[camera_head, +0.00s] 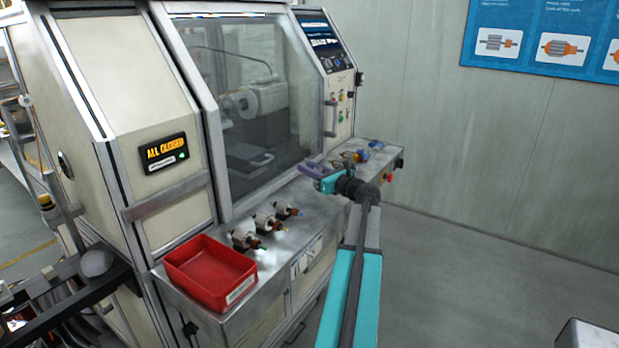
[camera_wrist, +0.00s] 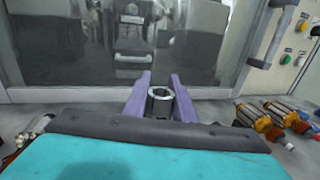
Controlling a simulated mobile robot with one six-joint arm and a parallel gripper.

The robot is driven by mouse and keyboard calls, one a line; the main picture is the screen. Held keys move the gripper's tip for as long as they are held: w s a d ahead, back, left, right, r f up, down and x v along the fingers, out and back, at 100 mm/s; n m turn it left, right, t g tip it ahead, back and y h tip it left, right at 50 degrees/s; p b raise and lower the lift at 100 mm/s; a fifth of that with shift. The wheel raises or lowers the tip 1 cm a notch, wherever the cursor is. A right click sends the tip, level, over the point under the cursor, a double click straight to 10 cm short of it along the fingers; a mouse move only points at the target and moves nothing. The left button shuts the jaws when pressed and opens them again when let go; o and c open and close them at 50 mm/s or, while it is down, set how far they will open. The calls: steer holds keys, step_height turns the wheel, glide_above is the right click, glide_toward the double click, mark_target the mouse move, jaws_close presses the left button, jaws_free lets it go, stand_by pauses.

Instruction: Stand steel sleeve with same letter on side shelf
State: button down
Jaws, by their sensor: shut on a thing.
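A short steel sleeve (camera_wrist: 160,98), a hollow grey ring with its open end facing up, is between the two purple fingers of my gripper (camera_wrist: 160,88) in the wrist view. The fingers are shut on it, and it looks upright. Any letter on it is not readable. In the head view my gripper (camera_head: 316,173) is over the far part of the machine's steel ledge (camera_head: 285,240), in front of the window. The sleeve cannot be made out there. I cannot tell whether it touches the ledge or which surface is the side shelf.
A red bin (camera_head: 210,272) sits at the ledge's near end, with several armatures (camera_head: 265,221) beside it. More armatures (camera_wrist: 268,122) lie right of my gripper. The machine window (camera_head: 255,105) stands close behind. A red button (camera_head: 389,177) is at the ledge's far end.

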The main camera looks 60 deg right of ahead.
steer(key=shift+f, duration=0.1)
steer(key=shift+f+p, duration=0.65)
steer(key=shift+f, duration=1)
steer(key=shift+f, duration=0.15)
steer(key=c, duration=1.5)
jaws_free()
steer(key=shift+r, duration=0.25)
steer(key=b+v, duration=0.3)
steer(key=v, duration=0.7)
steer(key=shift+s+a+f, duration=0.2)
steer(key=shift+s, duration=0.1)
steer(key=shift+s+a+r+b, duration=0.15)
steer(key=shift+s+b, duration=0.25)
steer(key=shift+s, duration=0.3)
